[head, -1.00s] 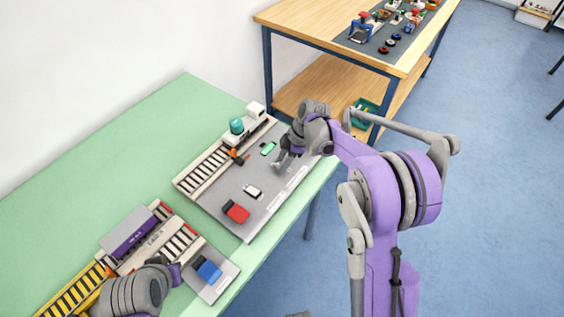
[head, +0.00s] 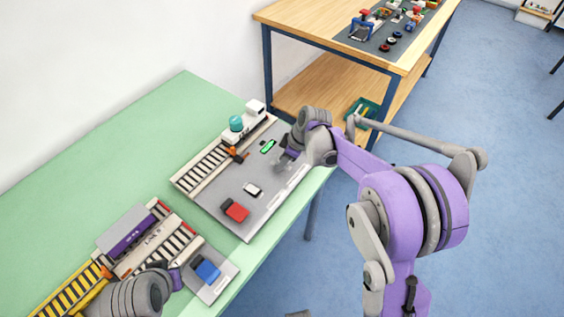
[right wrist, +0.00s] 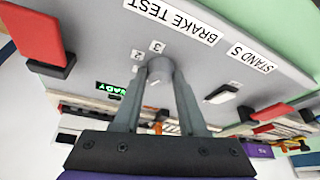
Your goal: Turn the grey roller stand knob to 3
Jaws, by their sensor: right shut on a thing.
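The grey knob (right wrist: 160,76) is between the fingers of my right gripper (right wrist: 158,88) in the right wrist view, and the gripper is shut on it. Small labels 3 (right wrist: 156,47) and 2 (right wrist: 137,54) show beside the knob. Its pointer direction cannot be made out. In the head view my right gripper (head: 284,162) is low over the right part of the grey panel (head: 205,203), and the knob is hidden there. My left arm's end (head: 150,290) is at the lower left; its fingers are not clear.
The panel carries a green-lit display (head: 268,146), a white-and-black switch (head: 253,190) and a red block (head: 235,211). A white vehicle with a teal tank (head: 236,123) stands behind. Green table (head: 120,140) is bare behind.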

